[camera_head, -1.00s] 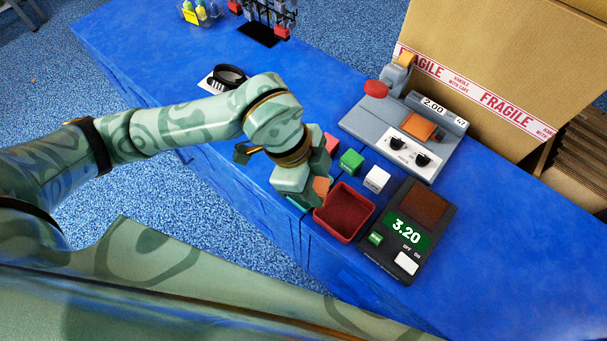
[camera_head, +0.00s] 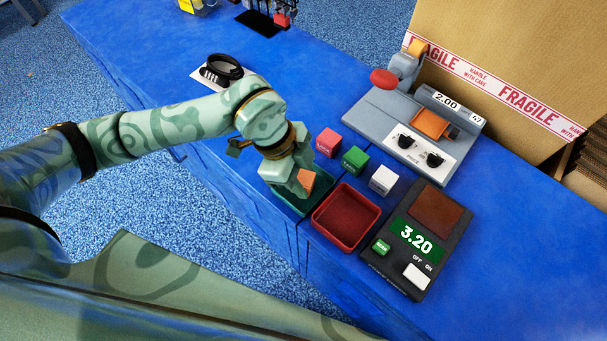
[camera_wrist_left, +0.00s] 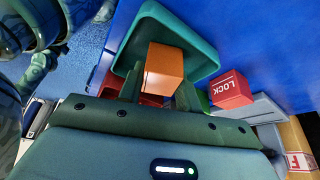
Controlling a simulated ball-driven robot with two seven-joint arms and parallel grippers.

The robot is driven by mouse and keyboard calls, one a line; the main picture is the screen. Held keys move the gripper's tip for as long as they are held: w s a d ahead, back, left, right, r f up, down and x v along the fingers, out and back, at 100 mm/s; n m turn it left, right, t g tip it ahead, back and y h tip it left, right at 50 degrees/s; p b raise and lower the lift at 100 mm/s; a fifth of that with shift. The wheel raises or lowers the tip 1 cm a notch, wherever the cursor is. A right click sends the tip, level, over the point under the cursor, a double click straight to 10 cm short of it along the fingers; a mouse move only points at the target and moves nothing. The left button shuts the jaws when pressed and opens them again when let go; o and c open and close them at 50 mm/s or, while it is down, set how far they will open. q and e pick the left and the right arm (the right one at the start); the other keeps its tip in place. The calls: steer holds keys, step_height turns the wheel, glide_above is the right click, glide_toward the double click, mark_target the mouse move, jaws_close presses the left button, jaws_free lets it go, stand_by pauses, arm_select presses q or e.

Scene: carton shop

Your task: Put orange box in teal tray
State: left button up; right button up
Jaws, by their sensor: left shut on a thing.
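The orange box (camera_head: 306,179) is between the fingers of my left gripper (camera_head: 299,184), which is shut on it. It also shows in the left wrist view (camera_wrist_left: 163,66), with a finger on each side. The teal tray (camera_head: 288,206) lies near the front edge of the blue counter. My left gripper and the box are over this tray, whose rim (camera_wrist_left: 196,35) surrounds much of the box in the wrist view. I cannot tell whether the box touches the tray floor. My right gripper is not in view.
A red tray (camera_head: 321,221) stands just right of the teal one. Red (camera_head: 328,142), green (camera_head: 354,159) and white (camera_head: 383,180) boxes sit behind them. A scale (camera_head: 418,236) reading 3.20 and a grey machine (camera_head: 377,119) stand at right.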

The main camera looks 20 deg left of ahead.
arm_select(q)
steer(key=shift+f, duration=0.1)
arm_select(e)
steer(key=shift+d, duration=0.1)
arm_select(q)
steer(key=o, duration=1.2)
steer(key=shift+c, duration=0.2)
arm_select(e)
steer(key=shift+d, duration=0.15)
arm_select(q)
steer(key=p+v, duration=0.5)
steer(key=v, duration=0.7)
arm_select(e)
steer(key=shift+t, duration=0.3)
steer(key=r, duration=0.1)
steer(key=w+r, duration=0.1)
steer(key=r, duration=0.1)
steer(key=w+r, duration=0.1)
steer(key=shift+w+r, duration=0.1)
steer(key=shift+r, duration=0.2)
